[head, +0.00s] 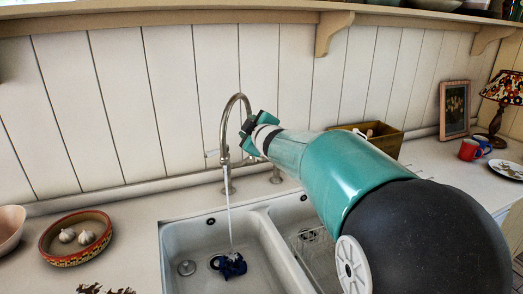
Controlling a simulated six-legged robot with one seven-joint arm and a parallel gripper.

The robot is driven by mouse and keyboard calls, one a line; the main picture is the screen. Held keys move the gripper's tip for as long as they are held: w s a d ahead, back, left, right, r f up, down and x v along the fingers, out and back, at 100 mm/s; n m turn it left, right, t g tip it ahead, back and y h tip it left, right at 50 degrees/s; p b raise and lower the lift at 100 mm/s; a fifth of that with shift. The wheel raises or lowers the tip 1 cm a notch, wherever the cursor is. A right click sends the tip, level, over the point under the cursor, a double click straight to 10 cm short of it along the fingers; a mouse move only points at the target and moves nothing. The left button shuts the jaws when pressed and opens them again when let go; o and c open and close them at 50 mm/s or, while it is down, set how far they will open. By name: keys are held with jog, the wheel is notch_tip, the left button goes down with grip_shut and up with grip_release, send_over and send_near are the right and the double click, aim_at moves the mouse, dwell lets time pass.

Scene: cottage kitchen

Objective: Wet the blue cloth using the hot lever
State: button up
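The blue cloth (232,265) lies crumpled in the left basin of the white double sink (180,248). A tall curved metal tap (226,135) stands behind the sink, and a thin stream of water (229,215) runs from it down onto the cloth. A small pale lever (212,154) sticks out on the left of the tap. My gripper (250,132) is just right of the tap's upper part, with my arm reaching in from the lower right. It hides the tap's right side, so any lever there is not visible. Whether its fingers are open or shut is unclear.
A patterned bowl with garlic (51,254) and a pink bowl (10,228) stand left of the sink. A wire rack (318,255) is in the right basin. A wooden box (385,138), framed picture (455,108), red mug (469,150), plate (507,168) and lamp (503,90) stand at right.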

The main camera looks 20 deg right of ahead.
jog(key=s+f+m+g+h, duration=0.1)
jog(key=s+m, duration=0.4)
jog(key=s, duration=0.6)
jog(key=shift+s+a+f+g+h, duration=0.15)
jog(key=shift+a+f+g+h, duration=0.2)
jog(key=shift+g+h, duration=0.6)
